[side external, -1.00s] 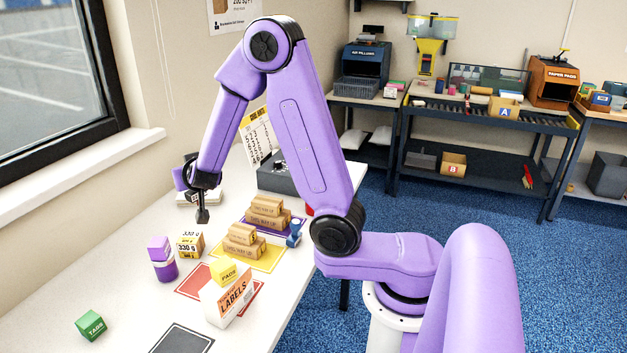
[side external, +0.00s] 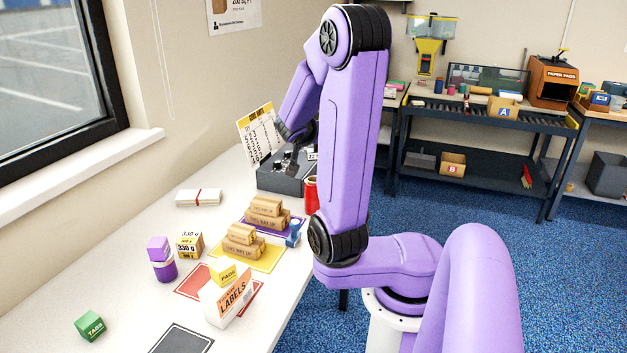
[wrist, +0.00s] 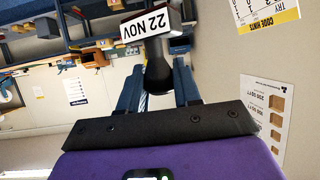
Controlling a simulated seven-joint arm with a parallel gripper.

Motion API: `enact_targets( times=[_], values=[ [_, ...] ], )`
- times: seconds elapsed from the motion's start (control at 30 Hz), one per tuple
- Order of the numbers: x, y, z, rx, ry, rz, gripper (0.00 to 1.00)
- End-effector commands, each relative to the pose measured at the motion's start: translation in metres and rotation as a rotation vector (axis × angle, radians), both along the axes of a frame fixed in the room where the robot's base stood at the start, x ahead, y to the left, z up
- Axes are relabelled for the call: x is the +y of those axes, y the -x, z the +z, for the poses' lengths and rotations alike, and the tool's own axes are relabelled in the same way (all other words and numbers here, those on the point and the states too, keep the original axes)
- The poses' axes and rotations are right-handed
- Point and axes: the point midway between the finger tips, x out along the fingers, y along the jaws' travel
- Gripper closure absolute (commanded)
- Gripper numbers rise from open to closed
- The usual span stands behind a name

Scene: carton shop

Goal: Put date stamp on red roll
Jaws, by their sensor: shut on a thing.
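The date stamp (wrist: 155,22) shows a white "22 NOV" label, upside down in the wrist view. Its dark handle lies between the fingers of my gripper (wrist: 158,88), which is shut on it. In the side view, part of the label shows just left of my upper arm, above the grey box; the fingers are mostly hidden there. The red roll (side external: 311,194) stands upright on the table's right edge, just right of the grey box, partly covered by my arm. The stamp is held above and apart from it.
The grey open box (side external: 280,181) holds dark items. A blue stamp (side external: 293,233), a purple roll (side external: 164,270), a labels box (side external: 232,299) and a green cube (side external: 90,325) stand nearer. The table's left side is mostly clear.

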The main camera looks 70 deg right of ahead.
Motion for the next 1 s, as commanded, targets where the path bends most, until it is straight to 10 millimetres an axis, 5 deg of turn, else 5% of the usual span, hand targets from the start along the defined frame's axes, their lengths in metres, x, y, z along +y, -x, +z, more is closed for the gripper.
enact_targets(
  times=[0.13, 0.33, 1.0],
  values=[
    [-0.004, 0.029, 0.005, -0.005, 0.001, -0.075, 0.98],
    [-0.006, 0.042, 0.006, -0.007, -0.002, -0.113, 0.98],
    [-0.062, -0.008, -0.028, -0.003, -0.003, -0.113, 0.98]
  ],
)
